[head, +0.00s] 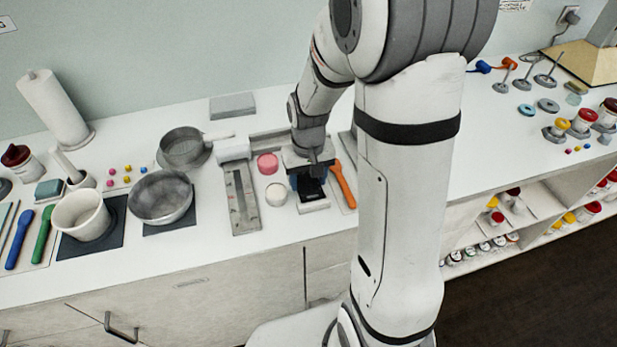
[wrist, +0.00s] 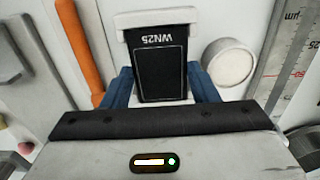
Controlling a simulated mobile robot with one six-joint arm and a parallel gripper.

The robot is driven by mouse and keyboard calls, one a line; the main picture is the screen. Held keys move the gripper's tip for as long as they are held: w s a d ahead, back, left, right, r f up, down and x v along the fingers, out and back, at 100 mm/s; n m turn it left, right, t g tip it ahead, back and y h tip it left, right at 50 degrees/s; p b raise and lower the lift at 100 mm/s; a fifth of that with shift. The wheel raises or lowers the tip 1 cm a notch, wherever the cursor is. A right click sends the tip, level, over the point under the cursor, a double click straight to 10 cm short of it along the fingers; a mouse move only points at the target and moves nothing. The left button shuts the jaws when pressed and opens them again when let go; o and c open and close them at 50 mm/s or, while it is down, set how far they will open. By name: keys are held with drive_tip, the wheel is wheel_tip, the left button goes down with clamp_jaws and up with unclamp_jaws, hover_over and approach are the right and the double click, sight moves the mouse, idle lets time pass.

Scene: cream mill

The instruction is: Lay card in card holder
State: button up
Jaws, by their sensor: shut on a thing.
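The card (wrist: 160,68) is black with the print "WN25", upside down in the wrist view. It also shows in the head view (head: 311,189). My gripper (wrist: 161,90) has blue fingers, one on each side of the card, and is shut on it; in the head view my gripper (head: 309,184) is over the bench. The card holder (wrist: 124,23) is white, with a raised lip just beyond the card's far edge. In the head view the card holder (head: 314,207) shows in front of the card. The card overlaps the holder; I cannot tell whether it touches it.
An orange spatula (head: 343,184) lies close right of the holder. A white round lid (head: 276,194), a pink one (head: 267,163) and a grey gauge block (head: 241,200) lie to its left. A metal bowl (head: 161,197) stands further left.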

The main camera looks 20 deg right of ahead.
drive_tip(key=o, duration=1)
drive_tip(key=shift+o, duration=0.2)
wheel_tip(320, 180, up, 7)
drive_tip(key=shift+f, duration=0.2)
drive_tip(key=s+r+t, duration=0.3)
drive_tip(key=s+r, duration=0.5)
drive_tip(key=s, duration=0.6)
drive_tip(key=shift+d+r, duration=0.15)
drive_tip(key=shift+r, duration=0.25)
